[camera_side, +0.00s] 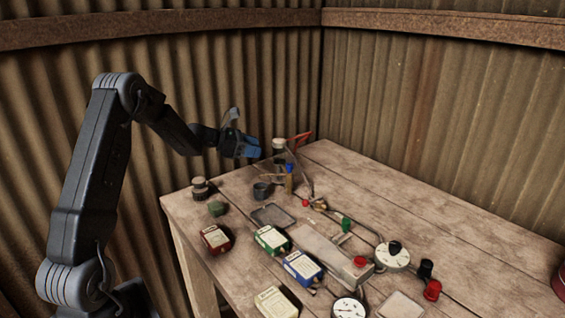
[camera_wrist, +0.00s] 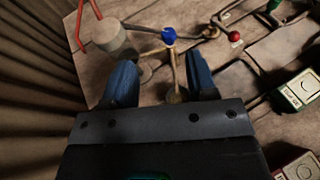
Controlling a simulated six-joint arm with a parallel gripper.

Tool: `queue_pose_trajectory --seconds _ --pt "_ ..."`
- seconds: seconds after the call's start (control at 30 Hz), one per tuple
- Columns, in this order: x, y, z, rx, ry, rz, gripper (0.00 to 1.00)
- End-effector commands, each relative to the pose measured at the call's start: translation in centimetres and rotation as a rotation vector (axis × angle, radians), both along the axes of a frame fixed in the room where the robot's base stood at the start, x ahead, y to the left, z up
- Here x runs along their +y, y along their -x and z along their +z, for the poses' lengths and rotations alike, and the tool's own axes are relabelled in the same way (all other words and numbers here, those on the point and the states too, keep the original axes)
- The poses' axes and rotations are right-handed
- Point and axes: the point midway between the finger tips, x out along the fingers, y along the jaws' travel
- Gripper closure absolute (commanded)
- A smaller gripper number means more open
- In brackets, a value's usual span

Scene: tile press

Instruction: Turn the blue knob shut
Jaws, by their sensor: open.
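The blue knob (camera_side: 289,168) is a small blue cap on top of an upright brass-coloured post near the back of the workbench. In the wrist view the blue knob (camera_wrist: 168,36) shows as a round blue ball with thin rods by it, just beyond my fingertips and between their lines. My gripper (camera_side: 255,148) has blue fingers and is in the air left of and above the knob, apart from it. In the wrist view my gripper (camera_wrist: 161,72) is open, with nothing held between the fingers.
A pale-topped cylinder (camera_side: 279,146) and a red-orange bracket (camera_side: 301,138) stand close behind the knob. A dark cup (camera_side: 262,191) and a shallow tray (camera_side: 273,215) are in front. Several boxes, gauges and red knobs crowd the front; the bench's back right is clear.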

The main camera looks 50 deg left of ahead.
Motion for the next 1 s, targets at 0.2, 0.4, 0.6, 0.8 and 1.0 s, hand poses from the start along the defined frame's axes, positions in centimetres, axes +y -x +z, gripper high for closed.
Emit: queue_pose_trajectory --seconds 0.2,0.4,0.6,0.8,1.0 --pt "-1.8 2.5 -1.1 0.055 0.0 0.156 0.48" --pt "-2.3 2.3 -1.8 0.069 -0.001 0.183 0.48" --pt "-3.1 -0.8 -3.1 0.069 -0.001 0.179 0.48" --pt "-4.2 -4.5 -4.8 0.069 -0.001 0.178 0.48" --pt "-5.0 -7.5 -6.1 0.069 -0.001 0.179 0.48"
